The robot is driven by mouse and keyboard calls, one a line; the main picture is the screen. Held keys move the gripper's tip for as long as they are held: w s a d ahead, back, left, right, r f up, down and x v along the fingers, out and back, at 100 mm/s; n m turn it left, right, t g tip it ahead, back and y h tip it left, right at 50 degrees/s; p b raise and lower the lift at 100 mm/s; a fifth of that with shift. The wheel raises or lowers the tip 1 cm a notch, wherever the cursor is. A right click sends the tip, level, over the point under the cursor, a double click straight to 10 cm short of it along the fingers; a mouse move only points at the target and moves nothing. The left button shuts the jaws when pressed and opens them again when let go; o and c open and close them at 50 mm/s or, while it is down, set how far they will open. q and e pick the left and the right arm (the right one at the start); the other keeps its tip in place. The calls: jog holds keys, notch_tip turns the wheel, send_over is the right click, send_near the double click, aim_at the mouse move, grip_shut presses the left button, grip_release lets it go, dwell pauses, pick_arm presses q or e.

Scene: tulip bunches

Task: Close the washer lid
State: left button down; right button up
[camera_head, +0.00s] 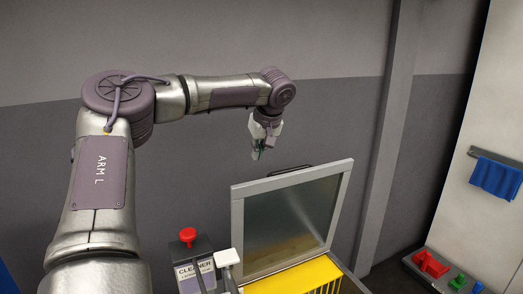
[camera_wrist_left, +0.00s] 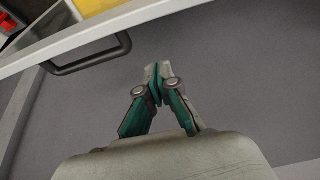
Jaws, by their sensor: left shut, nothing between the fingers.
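The washer lid (camera_head: 292,217) stands raised, a pale-framed panel with a greyish see-through middle. A dark handle (camera_head: 290,170) sticks out from its top edge; the handle also shows in the left wrist view (camera_wrist_left: 88,68), beside the lid's pale edge (camera_wrist_left: 110,30). The washer's open top shows below the lid, with a yellow rack (camera_head: 298,277) inside. My left gripper (camera_head: 257,154) is shut and empty, just above and left of the lid's top edge in the head view. In the left wrist view its fingertips (camera_wrist_left: 158,72) meet, apart from the handle. My right gripper is out of view.
A cleaner box (camera_head: 192,268) with a red knob (camera_head: 187,235) stands left of the lid. A grey wall rises behind. At the right are a blue cloth (camera_head: 496,178) on a rail and a tray (camera_head: 440,278) with red and green items.

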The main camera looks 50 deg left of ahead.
pick_arm(q)
jog(key=f+p, duration=0.1)
jog(key=f, duration=0.1)
jog(key=f+p, duration=0.1)
jog(key=f, duration=0.1)
jog(key=s+d+f+p, duration=0.1)
jog(key=f+p, duration=0.1)
jog(key=shift+d, duration=0.1)
jog(key=shift+w+f, duration=0.1)
jog(key=shift+w+f, duration=0.1)
jog(key=shift+w, duration=0.05)
